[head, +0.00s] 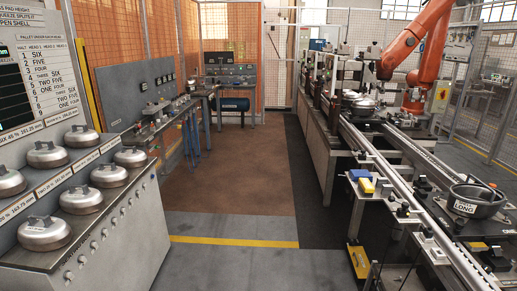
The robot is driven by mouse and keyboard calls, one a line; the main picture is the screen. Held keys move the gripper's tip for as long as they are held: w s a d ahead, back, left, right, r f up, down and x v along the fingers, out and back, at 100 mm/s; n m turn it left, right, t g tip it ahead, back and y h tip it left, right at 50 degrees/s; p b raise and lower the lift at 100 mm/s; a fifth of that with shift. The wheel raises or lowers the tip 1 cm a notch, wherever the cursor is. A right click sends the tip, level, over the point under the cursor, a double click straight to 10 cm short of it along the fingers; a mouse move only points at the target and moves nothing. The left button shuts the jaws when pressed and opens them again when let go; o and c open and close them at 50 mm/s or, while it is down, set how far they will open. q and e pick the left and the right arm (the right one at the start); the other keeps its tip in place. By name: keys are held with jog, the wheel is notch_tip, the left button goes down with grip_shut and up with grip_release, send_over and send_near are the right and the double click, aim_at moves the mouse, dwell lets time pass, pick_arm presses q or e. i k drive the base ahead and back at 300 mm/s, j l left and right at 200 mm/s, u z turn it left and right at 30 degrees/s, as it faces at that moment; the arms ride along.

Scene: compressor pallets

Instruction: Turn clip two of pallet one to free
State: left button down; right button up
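A black open shell (483,202) with a tag reading "LONG" sits on the line at the right. Small black-and-white fittings stand near it, one at the rail's left side (403,210) and one lower down (427,235). They may be pallet clips, but I cannot tell which is clip two or how it is turned. Another unit with a light metal top (362,105) sits further up the line. No pallet number is readable. Neither of my grippers is in view.
The conveyor rail (395,180) runs away up the right side. An orange robot arm (410,50) stands over its far part. A bench (115,215) with several metal domes fills the left. A blue block and a yellow block (366,186) lie beside the rail. The middle floor is clear.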

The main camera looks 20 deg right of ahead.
aim_at(460, 224)
jog(key=i+l+z, duration=0.1)
jog(key=i+z, duration=0.3)
jog(key=i, duration=0.15)
jog(key=i+j+z, duration=0.1)
jog(key=i+z, duration=0.8)
jog(key=i+j+z, duration=0.15)
jog(key=i+z, duration=0.3)
jog(key=k, duration=0.1)
